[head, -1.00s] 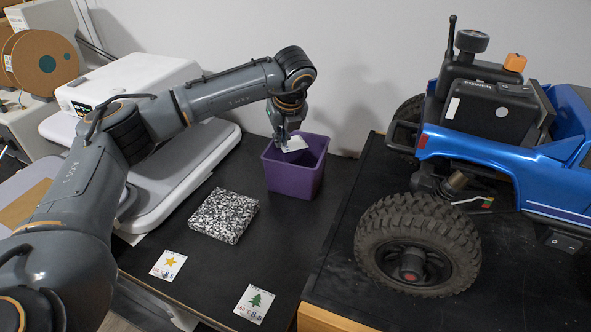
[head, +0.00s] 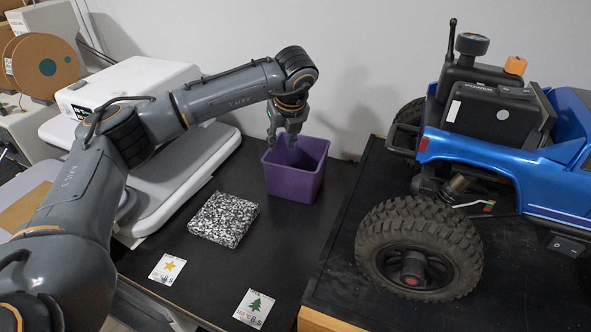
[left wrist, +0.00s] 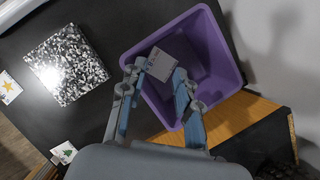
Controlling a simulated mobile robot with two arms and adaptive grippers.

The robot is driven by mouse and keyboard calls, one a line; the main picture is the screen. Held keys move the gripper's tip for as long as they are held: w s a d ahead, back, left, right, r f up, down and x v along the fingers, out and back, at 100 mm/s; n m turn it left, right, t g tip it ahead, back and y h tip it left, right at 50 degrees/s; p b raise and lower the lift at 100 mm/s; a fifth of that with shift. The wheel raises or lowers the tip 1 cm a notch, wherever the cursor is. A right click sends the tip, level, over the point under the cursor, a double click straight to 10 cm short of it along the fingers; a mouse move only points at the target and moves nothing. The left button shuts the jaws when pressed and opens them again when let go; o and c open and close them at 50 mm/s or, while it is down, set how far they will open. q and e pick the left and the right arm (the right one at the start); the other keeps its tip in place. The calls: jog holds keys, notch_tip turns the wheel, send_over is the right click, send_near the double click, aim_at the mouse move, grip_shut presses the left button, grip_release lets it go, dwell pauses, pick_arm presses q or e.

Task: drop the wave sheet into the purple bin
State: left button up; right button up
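The purple bin (head: 293,181) stands on the black table against the wall; it also shows in the left wrist view (left wrist: 219,48). My left gripper (head: 281,141) points down over the bin's opening, its fingers spread apart. In the left wrist view, a small white sheet with a little print, the wave sheet (left wrist: 162,65), lies inside the bin, seen between and beyond the fingertips. Its wave picture is too small to make out. In the head view the bin's front wall hides the sheet. My right gripper is not in view.
A black-and-white speckled block (head: 224,218) lies left of the bin. A star sheet (head: 167,269) and a tree sheet (head: 254,308) lie near the table's front edge. A blue crawler truck (head: 470,160) stands to the right. A white machine (head: 140,85) is behind my left arm.

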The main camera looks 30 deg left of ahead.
pick_arm(q)
jog(key=v, duration=1)
jog(key=shift+r, duration=0.15)
jog(key=shift+s, duration=0.15)
